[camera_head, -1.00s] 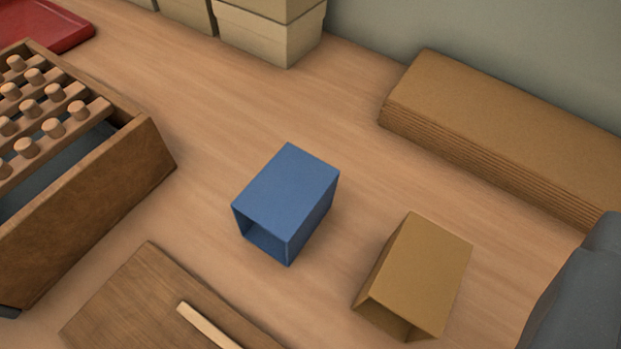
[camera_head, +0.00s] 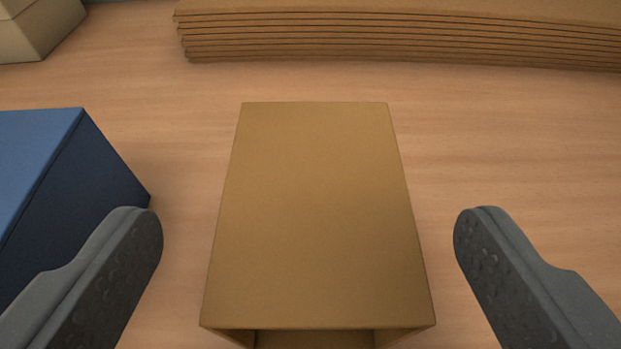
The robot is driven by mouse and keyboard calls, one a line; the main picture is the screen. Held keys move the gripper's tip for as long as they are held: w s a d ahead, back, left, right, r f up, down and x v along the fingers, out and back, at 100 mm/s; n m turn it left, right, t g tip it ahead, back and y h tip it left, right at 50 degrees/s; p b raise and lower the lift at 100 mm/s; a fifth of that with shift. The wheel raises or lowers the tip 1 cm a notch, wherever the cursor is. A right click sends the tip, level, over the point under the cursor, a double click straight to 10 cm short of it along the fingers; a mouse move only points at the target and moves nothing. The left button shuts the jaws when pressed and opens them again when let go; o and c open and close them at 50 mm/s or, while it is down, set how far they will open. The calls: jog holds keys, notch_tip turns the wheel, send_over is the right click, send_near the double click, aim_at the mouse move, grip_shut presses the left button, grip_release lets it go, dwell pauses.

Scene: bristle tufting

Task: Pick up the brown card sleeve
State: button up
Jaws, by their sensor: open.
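The brown card sleeve (camera_head: 316,215) lies on the wooden table in the middle of the view, its open end facing me at the bottom edge. My gripper (camera_head: 308,225) is open, with one grey finger on each side of the sleeve. There is a gap between each finger and the sleeve's sides, with the right gap a little smaller than or similar to the left. Neither finger appears to touch the sleeve. The sleeve's lower part is cut off by the frame.
A blue sleeve (camera_head: 70,190) stands close to my left finger, which overlaps its corner in the picture. A stack of brown card sheets (camera_head: 400,38) lies across the back. A pale box (camera_head: 35,28) is at the far left. The table right of the sleeve is clear.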

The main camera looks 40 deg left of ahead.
aim_at(321, 233)
jog(key=shift+d+f+b+x, duration=0.1)
jog(key=shift+b+x, duration=0.55)
jog(key=shift+x, duration=0.75)
jog(key=shift+d+f+b+x, duration=0.15)
jog(key=shift+b+x, duration=0.5)
jog(key=shift+x, duration=0.7)
jog(key=shift+r, duration=0.1)
jog(key=c, duration=1)
